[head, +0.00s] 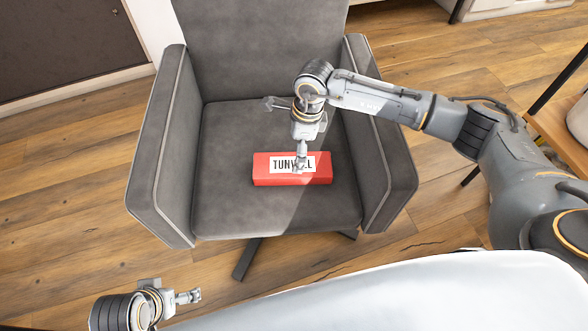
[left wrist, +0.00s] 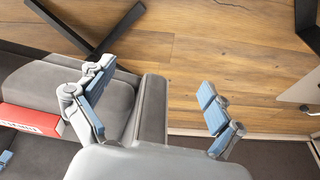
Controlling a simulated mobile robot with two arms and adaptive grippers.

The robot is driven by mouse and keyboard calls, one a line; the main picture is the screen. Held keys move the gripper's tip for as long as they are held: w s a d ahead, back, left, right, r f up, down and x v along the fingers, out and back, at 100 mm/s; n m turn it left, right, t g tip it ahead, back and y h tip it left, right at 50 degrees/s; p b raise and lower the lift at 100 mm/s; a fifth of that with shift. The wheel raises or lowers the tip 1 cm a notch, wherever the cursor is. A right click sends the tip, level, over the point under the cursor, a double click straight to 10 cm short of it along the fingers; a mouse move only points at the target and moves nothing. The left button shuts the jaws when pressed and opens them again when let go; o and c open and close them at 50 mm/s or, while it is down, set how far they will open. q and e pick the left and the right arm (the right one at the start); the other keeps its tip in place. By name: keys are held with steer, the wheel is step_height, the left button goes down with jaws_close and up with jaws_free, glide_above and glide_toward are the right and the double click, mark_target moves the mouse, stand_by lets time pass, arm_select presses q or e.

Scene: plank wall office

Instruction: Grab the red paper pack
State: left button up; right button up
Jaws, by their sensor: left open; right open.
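The red paper pack (head: 262,175), a red box with a white label, lies flat on the seat of a grey armchair (head: 235,130). Its left part shows at the left edge of the left wrist view (left wrist: 30,118). My right gripper (head: 290,138) is open above the pack. One finger overlaps the label in the head view, and the other reaches out behind toward the backrest. I cannot tell whether it touches the pack. My left gripper (head: 178,291) is open and empty, low at the left, away from the chair seat; its fingers frame the left wrist view (left wrist: 155,85).
The chair's armrests (head: 165,140) rise on both sides of the seat, and its backrest (head: 260,45) stands behind. The wooden floor (head: 70,190) is clear at the left. A wooden table (head: 560,125) stands at the right edge.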

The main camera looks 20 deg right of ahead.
mark_target(270, 168)
steer(key=shift+a+f, duration=0.2)
steer(key=shift+f, duration=1.25)
steer(key=f, duration=0.1)
steer(key=f+b, duration=0.1)
steer(key=f, duration=0.2)
steer(key=shift+w+a+f, duration=0.15)
steer(key=shift+a+f, duration=0.1)
steer(key=shift+f, duration=0.05)
arm_select(q)
steer(key=shift+v, duration=1.2)
steer(key=shift+s+a, duration=0.1)
steer(key=shift+s, duration=0.05)
arm_select(e)
steer(key=shift+c, duration=0.4)
steer(key=shift+r, duration=0.1)
steer(key=c, duration=1.4)
